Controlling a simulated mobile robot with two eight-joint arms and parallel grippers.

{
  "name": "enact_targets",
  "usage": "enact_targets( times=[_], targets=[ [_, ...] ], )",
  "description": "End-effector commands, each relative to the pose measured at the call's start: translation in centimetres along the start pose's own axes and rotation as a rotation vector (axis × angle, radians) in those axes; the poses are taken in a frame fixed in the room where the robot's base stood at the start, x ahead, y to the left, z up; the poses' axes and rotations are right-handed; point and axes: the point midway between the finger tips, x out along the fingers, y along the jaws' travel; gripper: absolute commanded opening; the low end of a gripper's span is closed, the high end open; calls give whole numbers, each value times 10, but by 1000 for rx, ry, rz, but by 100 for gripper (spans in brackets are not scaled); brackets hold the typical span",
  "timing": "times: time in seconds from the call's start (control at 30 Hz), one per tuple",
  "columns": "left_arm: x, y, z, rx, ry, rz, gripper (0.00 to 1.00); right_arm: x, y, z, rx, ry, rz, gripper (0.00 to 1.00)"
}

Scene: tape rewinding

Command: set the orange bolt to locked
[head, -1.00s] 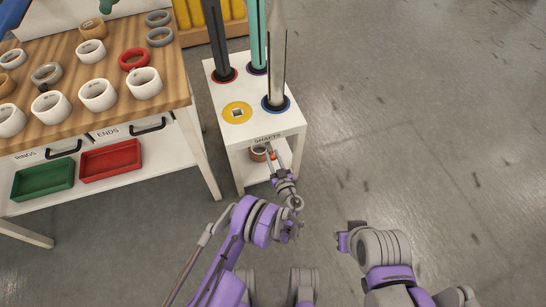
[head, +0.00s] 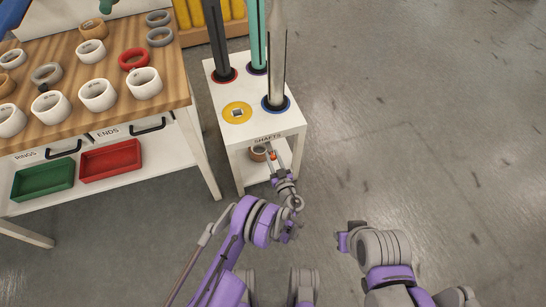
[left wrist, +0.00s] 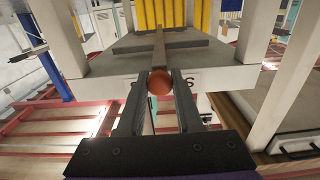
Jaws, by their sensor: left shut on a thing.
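The orange bolt (head: 273,156) shows as a small orange spot at the front of the white shafts stand, just below the "SHAFTS" label. In the left wrist view its round orange knob (left wrist: 160,82) sits between the two finger ends. My left gripper (head: 272,161) is shut on the orange bolt, reaching up to it from below in the head view. The fingers hide part of the bolt and its track, so I cannot tell whether it is locked.
The white shafts stand (head: 216,86) holds upright shafts in ringed holes. A wooden table (head: 110,35) with several rings is at the left, above a green tray (head: 43,196) and a red tray (head: 110,174). The floor at right is clear.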

Motion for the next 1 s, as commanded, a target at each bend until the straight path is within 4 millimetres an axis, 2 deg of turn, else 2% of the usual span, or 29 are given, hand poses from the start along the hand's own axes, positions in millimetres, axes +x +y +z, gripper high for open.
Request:
enact_targets(
  times=[0.13, 0.3, 0.57, 0.6, 0.73, 0.77, 1.0],
  targets=[
    [8, 0, 2, 0, -1, -1, 0, 4, 0, 1, 0, -1, 0, 27],
    [32, 0, 2, 0, -1, -1, 0, 13, 0, 3, 0, -4, 0, 27],
    [36, 0, 0, 0, -1, 0, 0, 12, 0, 3, 0, -3, 0, 27],
    [36, 0, 0, 0, -1, 0, 38, 12, 0, 3, 0, -3, 0, 27],
    [35, 0, 0, 0, -1, 0, 61, 12, 0, 3, 0, -3, 0, 27],
    [35, 0, 0, 0, -1, 0, 64, 12, 0, 3, 0, -3, 0, 27],
    [34, 0, 0, 0, -1, 0, 64, 12, 0, 3, 0, -3, 0, 27]
  ],
)
